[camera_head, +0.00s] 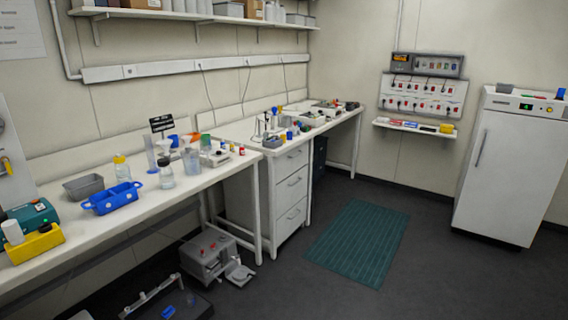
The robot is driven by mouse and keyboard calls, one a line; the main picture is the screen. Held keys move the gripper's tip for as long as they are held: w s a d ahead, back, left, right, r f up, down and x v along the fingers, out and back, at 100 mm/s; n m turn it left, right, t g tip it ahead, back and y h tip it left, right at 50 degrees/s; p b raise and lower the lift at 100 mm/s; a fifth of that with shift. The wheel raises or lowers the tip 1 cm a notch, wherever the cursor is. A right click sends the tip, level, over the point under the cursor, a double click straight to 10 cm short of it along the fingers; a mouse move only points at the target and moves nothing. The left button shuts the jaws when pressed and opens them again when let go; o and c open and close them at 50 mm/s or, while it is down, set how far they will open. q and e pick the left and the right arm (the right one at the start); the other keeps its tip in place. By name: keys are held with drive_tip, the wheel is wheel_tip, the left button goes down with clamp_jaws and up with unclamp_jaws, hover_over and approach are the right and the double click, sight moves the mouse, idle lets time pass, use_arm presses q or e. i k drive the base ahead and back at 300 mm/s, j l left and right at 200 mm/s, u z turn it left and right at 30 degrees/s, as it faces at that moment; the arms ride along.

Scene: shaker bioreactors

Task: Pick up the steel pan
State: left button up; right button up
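I cannot single out a steel pan with certainty. A small light-grey plate with a raised round part (239,271) lies on the floor, close beside a grey boxy device with red knobs (208,254). It may be metal, but it is too small to tell. A grey open bin (84,187) stands on the left bench beside a blue rack; its material is unclear. Neither of my grippers shows in the head view.
The long white bench (215,180) carries bottles, a blue rack (112,198) and a yellow block (36,244). A dark tray-like item with a metal bar (150,294) lies on the floor. A green mat (358,243) and a white fridge (505,170) are at right; floor between is clear.

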sight(240, 272)
drive_tip(key=i, duration=1.7)
drive_tip(key=i+u, duration=0.1)
drive_tip(key=i, duration=0.6)
drive_tip(key=i+l+u, duration=0.1)
drive_tip(key=i, duration=0.6)
drive_tip(key=i+l+u, duration=0.1)
drive_tip(key=i, duration=0.55)
